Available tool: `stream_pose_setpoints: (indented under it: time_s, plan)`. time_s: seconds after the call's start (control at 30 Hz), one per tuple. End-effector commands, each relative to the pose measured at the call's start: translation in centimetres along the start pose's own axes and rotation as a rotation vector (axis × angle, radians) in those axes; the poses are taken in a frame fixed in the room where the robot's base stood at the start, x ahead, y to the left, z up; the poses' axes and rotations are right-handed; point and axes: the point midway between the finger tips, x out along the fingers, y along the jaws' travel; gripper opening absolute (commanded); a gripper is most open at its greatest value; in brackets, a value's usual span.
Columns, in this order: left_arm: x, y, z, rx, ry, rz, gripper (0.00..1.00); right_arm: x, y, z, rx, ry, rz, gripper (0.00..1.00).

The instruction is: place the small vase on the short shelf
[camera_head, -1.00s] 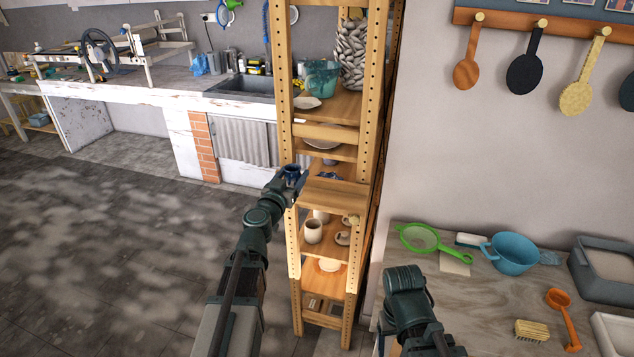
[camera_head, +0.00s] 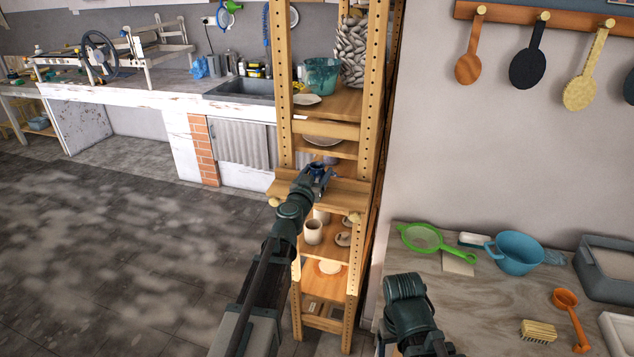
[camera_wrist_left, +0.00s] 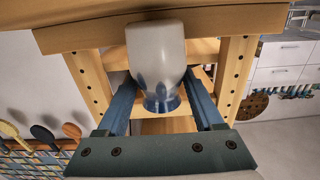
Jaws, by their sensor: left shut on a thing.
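My left gripper (camera_head: 322,172) is at the wooden shelf unit, shut on the small vase. Only a dark blue bit of the small vase (camera_head: 316,168) shows between the fingers in the head view. In the left wrist view the vase (camera_wrist_left: 157,55) is pale grey with a blue end, between the two blue fingers (camera_wrist_left: 160,103). The short shelf (camera_head: 345,192) is a wooden board with round pegs below its front edge. The vase appears above it; I cannot tell whether they touch. My right arm is at the lower middle, its fingers hidden.
The unit's tall posts (camera_head: 370,130) flank the shelf. A board above holds a teal pot (camera_head: 322,75); a board below holds mugs (camera_head: 313,232). Floor at left is clear.

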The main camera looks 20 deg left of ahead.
Motion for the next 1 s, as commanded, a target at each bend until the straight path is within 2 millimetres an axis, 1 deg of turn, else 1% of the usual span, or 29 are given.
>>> stream_pose_setpoints:
  time_s: [0.03,0.27,0.3,0.43,0.47,0.8,0.93,1.0]
  plan:
    - [0.0,0.0,1.0,0.000,0.000,0.000,0.06,1.0,-0.1,-0.1,0.000,0.000,0.000,0.74]
    - [0.0,0.0,0.8,0.000,0.000,0.000,0.06,0.8,-0.1,-0.1,0.000,0.000,0.000,0.74]
    - [0.0,0.0,0.8,0.000,0.000,0.000,0.72,0.8,-0.1,-0.1,0.000,0.000,0.000,0.74]
    - [0.0,0.0,0.8,0.000,0.000,0.000,0.96,0.8,-0.1,-0.1,0.000,0.000,0.000,0.74]
    - [0.0,0.0,0.8,0.000,0.000,0.000,0.98,0.8,-0.1,-0.1,0.000,0.000,0.000,0.74]
    - [-0.2,0.0,0.8,0.000,0.000,0.000,0.98,0.8,-0.1,-0.1,0.000,0.000,0.000,0.74]
    - [-1.0,0.0,0.8,0.000,0.000,0.000,0.98,0.8,-0.1,-0.1,0.000,0.000,0.000,0.74]
    - [-1.7,0.0,0.8,0.000,0.000,-0.001,0.98,0.8,-0.1,-0.1,0.000,0.000,0.000,0.74]
